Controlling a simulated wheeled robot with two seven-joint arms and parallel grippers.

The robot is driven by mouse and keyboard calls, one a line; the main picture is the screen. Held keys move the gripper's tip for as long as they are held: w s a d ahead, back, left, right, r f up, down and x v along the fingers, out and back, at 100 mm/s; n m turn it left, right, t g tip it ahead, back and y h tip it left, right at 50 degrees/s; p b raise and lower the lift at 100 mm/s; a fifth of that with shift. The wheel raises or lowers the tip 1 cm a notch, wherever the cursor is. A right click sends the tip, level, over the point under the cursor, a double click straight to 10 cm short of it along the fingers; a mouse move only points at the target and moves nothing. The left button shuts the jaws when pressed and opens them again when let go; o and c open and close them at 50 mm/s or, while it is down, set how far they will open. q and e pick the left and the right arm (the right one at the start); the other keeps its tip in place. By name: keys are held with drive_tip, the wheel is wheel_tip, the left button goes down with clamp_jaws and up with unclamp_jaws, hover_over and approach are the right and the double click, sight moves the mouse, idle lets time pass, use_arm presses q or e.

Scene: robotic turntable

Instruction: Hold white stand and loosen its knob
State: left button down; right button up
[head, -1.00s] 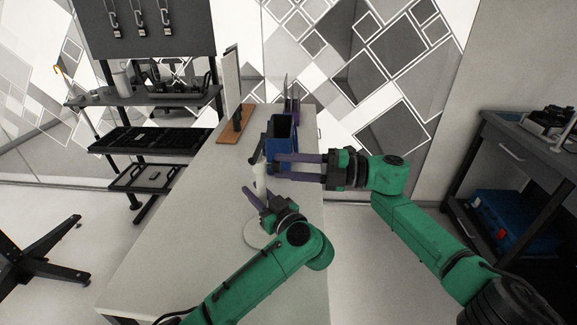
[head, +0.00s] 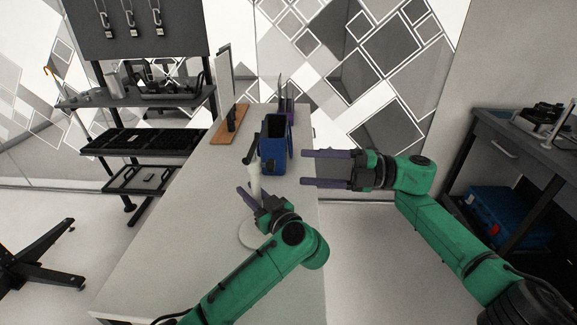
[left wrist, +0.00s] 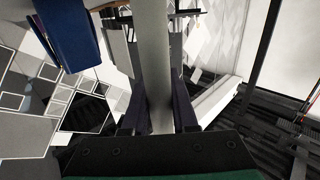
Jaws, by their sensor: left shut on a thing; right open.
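The white stand (head: 256,182) rises from a round white base (head: 249,236) on the table. A dark knob with a handle (head: 252,150) is at its top. My left gripper (head: 247,195) is shut on the stand's post. In the left wrist view the post (left wrist: 155,60) runs up between the two fingers. My right gripper (head: 322,168) is open and empty, to the right of the stand and apart from it, with its fingers pointing left. The lower post is partly hidden by my left gripper.
A blue bin (head: 274,158) stands just behind the stand. A wooden board with an upright panel (head: 229,130) is farther back on the long white table (head: 170,230). A shelf rack (head: 130,140) is at the left and a dark workbench (head: 525,150) at the right.

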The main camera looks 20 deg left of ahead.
drive_tip(key=d, duration=0.3)
drive_tip(key=w+d, duration=0.1)
drive_tip(key=d, duration=0.1)
drive_tip(key=shift+d, duration=0.15)
use_arm(q)
drive_tip(key=c, duration=0.6)
unclamp_jaws()
